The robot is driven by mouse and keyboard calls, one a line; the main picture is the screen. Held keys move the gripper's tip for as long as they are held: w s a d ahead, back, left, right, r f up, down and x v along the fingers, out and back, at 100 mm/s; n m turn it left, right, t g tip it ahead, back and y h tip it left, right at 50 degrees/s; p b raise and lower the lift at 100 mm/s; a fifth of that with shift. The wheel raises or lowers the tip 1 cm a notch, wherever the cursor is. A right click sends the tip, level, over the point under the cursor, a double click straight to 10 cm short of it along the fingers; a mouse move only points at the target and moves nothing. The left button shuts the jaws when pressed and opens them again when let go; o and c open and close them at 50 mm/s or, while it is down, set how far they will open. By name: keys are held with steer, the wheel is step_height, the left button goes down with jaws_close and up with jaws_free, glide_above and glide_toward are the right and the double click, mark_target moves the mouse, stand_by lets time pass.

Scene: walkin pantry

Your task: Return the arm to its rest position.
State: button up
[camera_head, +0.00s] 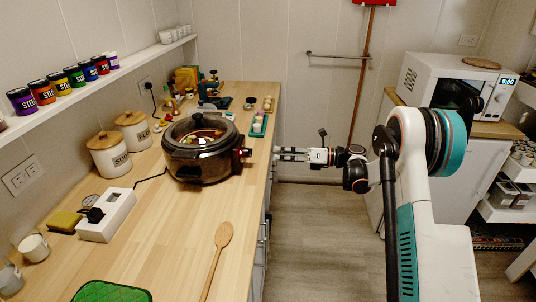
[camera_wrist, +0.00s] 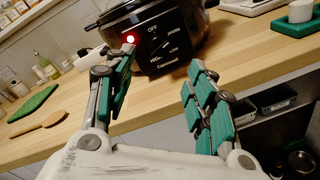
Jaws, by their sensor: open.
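My gripper (camera_head: 290,153) is stretched out to the left from my arm, near the front edge of the counter and a little right of the slow cooker. In the wrist view, my gripper (camera_wrist: 155,95) has its two green-padded fingers spread apart with nothing between them. The dark slow cooker (camera_head: 201,160) stands on the wooden counter; its control panel with a dial and a lit red light shows in the wrist view (camera_wrist: 160,45), beyond the fingertips. I see a gap between my gripper and the cooker's panel in the head view.
The wooden counter (camera_head: 165,225) holds canisters (camera_head: 108,155), a white power box (camera_head: 107,215), a wooden spoon (camera_head: 216,260) and a green mat (camera_head: 112,292). A shelf of jars (camera_head: 66,85) runs along the left wall. A microwave (camera_head: 445,85) stands at right. The floor (camera_head: 320,225) between is clear.

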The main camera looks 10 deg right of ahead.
steer(key=shift+v, duration=1.05)
steer(key=shift+r, duration=0.1)
